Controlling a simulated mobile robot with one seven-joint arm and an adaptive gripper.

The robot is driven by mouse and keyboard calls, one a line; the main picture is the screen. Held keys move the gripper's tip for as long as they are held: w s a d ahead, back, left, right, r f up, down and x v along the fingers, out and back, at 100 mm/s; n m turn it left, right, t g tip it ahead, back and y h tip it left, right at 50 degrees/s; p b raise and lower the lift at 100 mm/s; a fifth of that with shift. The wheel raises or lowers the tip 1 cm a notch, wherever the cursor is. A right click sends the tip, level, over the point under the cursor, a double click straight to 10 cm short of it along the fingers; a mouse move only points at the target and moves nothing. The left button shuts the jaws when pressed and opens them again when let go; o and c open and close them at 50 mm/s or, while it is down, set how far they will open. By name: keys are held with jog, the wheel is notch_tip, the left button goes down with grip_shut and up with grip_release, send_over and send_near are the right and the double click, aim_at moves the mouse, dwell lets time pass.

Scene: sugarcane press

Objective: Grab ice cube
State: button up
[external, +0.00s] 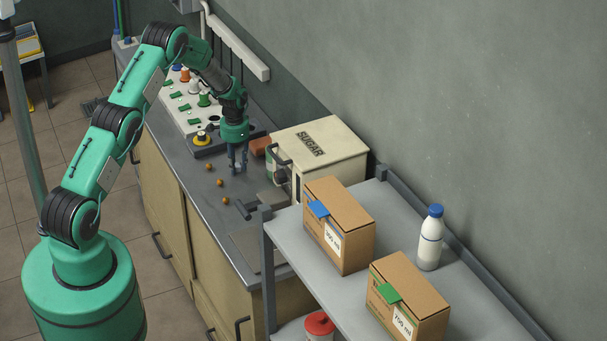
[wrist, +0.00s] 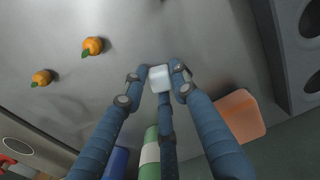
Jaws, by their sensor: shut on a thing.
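A small whitish, translucent ice cube (wrist: 160,78) sits between the fingertips of my gripper (wrist: 161,82) in the wrist view. The blue fingers are shut on it from both sides, and a third finger lies below it in the picture. In the external view my gripper (external: 237,163) points down over the grey counter, in front of the cream box marked SUGAR. The cube is too small to make out there. I cannot tell whether the cube still touches the counter.
Several small orange fruits (external: 220,182) lie on the counter (external: 200,203) left of my gripper. An orange-brown block (wrist: 237,116) lies close by on the right in the wrist view. The SUGAR box (external: 322,150) stands close to the right. A shelf (external: 388,212) with cartons stands in front.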

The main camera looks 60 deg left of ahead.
aim_at(237, 164)
jog(key=shift+r, duration=0.1)
jog(key=shift+r, duration=0.7)
notch_tip(237, 164, up, 2)
jog(key=shift+w+r, duration=0.1)
jog(key=s+d, duration=0.3)
jog(key=s, duration=0.1)
jog(key=s+d, duration=0.3)
jog(key=s, duration=0.1)
jog(key=s+d+r, duration=0.1)
jog(key=s+d, duration=0.2)
jog(key=s, duration=0.2)
jog(key=shift+s+d+r, duration=0.1)
